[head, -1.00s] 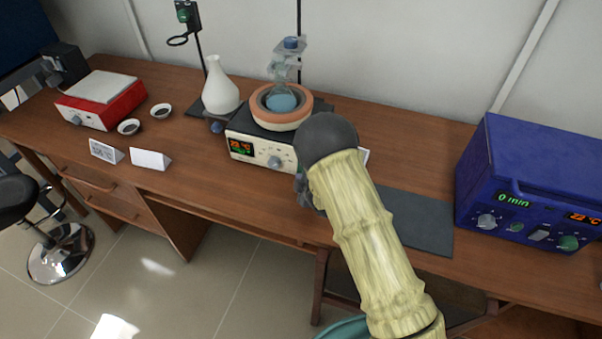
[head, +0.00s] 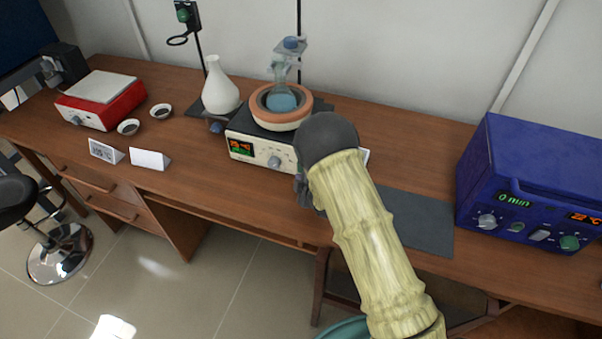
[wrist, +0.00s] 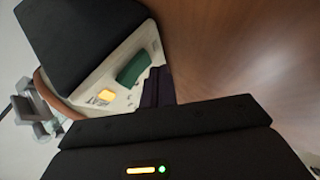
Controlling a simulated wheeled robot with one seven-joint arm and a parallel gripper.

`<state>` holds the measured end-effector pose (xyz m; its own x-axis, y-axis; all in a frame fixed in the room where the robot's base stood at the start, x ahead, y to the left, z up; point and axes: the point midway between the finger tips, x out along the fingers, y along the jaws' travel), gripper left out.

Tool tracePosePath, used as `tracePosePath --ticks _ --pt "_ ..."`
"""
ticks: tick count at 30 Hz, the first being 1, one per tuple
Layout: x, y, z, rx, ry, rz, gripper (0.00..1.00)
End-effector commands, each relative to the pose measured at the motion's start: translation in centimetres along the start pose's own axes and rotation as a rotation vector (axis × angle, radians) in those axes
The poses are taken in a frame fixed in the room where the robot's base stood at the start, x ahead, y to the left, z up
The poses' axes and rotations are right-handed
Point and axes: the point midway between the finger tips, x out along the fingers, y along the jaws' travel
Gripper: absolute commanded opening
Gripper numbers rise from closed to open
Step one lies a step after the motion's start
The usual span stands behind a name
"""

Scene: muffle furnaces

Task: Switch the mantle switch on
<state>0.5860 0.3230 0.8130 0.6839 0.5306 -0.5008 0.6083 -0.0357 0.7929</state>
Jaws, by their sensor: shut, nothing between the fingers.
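The cream heating mantle (head: 259,152) stands on the wooden bench, with an orange and green display at its front left and a round knob (head: 274,162). Its right front is hidden behind my arm in the head view. In the wrist view its cream panel (wrist: 122,97) shows a green rocker-like part (wrist: 133,68), probably the mantle switch, and a glowing yellow part (wrist: 105,96). My gripper (wrist: 158,88) is shut and empty, with its dark fingertips close beside the green part. I cannot tell whether they touch it.
A glass flask with blue liquid (head: 282,100) sits in the mantle's bowl. A white flask (head: 219,88) stands left of it. A blue furnace (head: 530,180) is at the right, with a grey mat (head: 415,222) between. A red hotplate (head: 100,105) is far left.

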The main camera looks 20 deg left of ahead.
Motion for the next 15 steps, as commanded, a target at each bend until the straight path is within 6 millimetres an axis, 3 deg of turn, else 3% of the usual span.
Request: tracePosePath --ticks 15 --pt "-0.63 -0.47 -0.48 0.000 0.001 0.000 0.00"
